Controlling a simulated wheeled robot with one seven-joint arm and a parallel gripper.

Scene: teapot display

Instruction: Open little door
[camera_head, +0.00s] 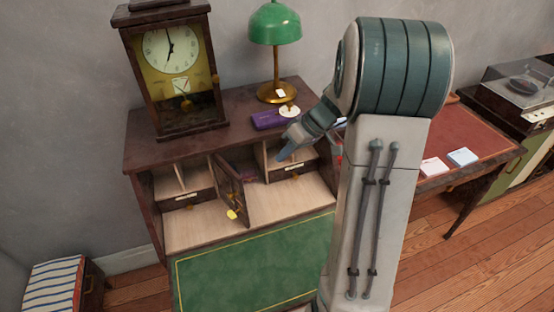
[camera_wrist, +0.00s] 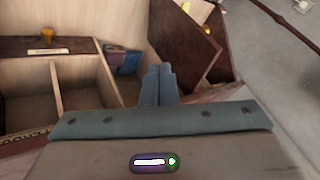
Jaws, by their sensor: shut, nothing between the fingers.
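The little door (camera_head: 231,186) is a dark brown panel in the middle of the wooden desk. It stands swung outward, with part of its compartment (camera_head: 247,173) showing to its right. A yellow piece (camera_head: 232,214) is at its lower edge. In the wrist view, a tilted brown panel (camera_wrist: 180,42), which looks like the door, lies just beyond my fingertips. My gripper (camera_head: 282,155) is shut and empty, to the right of the door in front of the right-hand compartments. Its closed fingers (camera_wrist: 158,82) also show in the wrist view; I cannot tell whether they touch the panel.
A clock (camera_head: 172,62), a green lamp (camera_head: 275,40) and a purple box (camera_head: 270,119) stand on the desk top (camera_head: 150,149). Small drawers (camera_head: 188,199) flank the door. The fold-down green leaf (camera_head: 250,262) is clear. A red-topped table (camera_head: 470,134) stands at right.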

